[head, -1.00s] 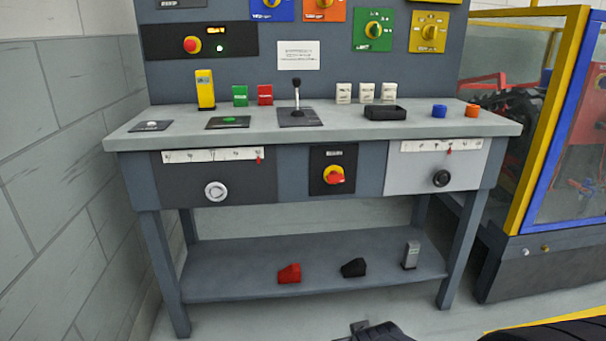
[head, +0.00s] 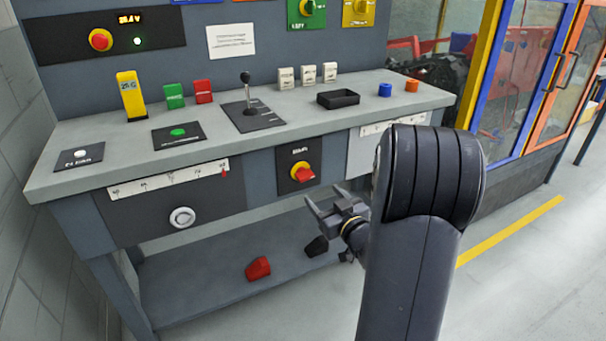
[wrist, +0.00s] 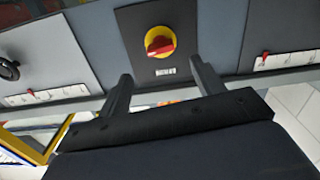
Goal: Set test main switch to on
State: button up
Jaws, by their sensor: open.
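A red rotary switch on a yellow round base (head: 303,172) sits on a black plate (head: 291,157) on the bench's front face. The plate's small label is too blurred to read. In the wrist view the red knob (wrist: 160,45) shows beyond the fingertips, its grip running roughly across the picture, slightly slanted. My gripper (head: 325,198) is open and empty, in front of the bench, a little below and right of the switch in the head view. In the wrist view my gripper (wrist: 160,70) has its fingers spread wide, apart from the knob. Nothing hides the knob.
A white knob (head: 182,217) under a scale is left of the switch. A black knob (wrist: 8,68) is on the other side. A lever (head: 247,95) and several small blocks stand on the bench top (head: 300,118). A red block (head: 258,268) lies on the lower shelf.

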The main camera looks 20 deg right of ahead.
aim_at(308, 179)
jog(key=w+b, duration=0.1)
jog(key=w, duration=0.9)
jog(key=shift+w+a+b, duration=0.1)
jog(key=shift+a+b, duration=0.1)
jog(key=shift+b, duration=0.15)
jog(key=c, duration=1)
jog(key=shift+m+p, duration=0.45)
jog(key=shift+m, duration=0.25)
jog(key=o, duration=1)
